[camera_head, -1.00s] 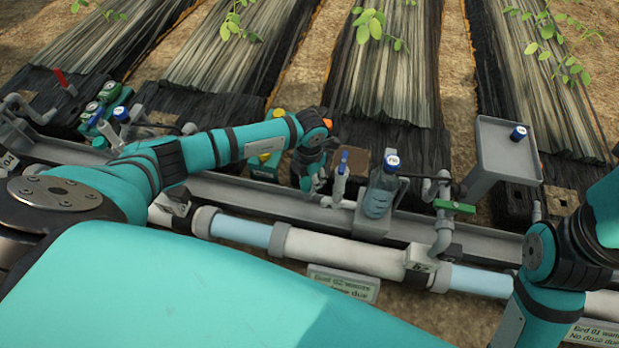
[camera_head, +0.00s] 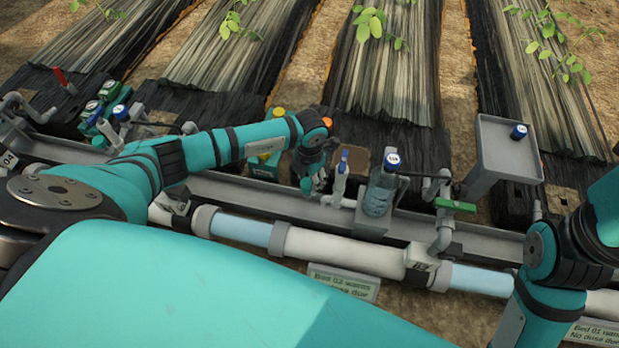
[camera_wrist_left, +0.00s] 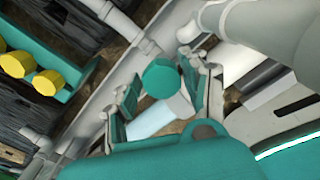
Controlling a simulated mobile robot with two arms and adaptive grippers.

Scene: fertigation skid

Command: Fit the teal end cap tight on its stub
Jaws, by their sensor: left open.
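The round teal end cap (camera_wrist_left: 163,77) shows in the left wrist view between the two fingers of my open left gripper (camera_wrist_left: 160,92). Gaps show between the cap and both fingers, so it does not look clamped. A pale blue pipe section lies beyond the cap; the stub and how the cap sits on it are hidden. In the head view my left gripper (camera_head: 316,182) points down at the grey channel, left of a white, blue-topped fitting (camera_head: 342,168). I cannot make out the cap there. My right arm shows at the right edge, its gripper out of view.
A grey stand (camera_head: 507,150) carries a small blue-capped container (camera_head: 519,132). Yellow-capped parts (camera_wrist_left: 47,83) lie left in the wrist view. A thick pipe (camera_head: 345,253) runs in front.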

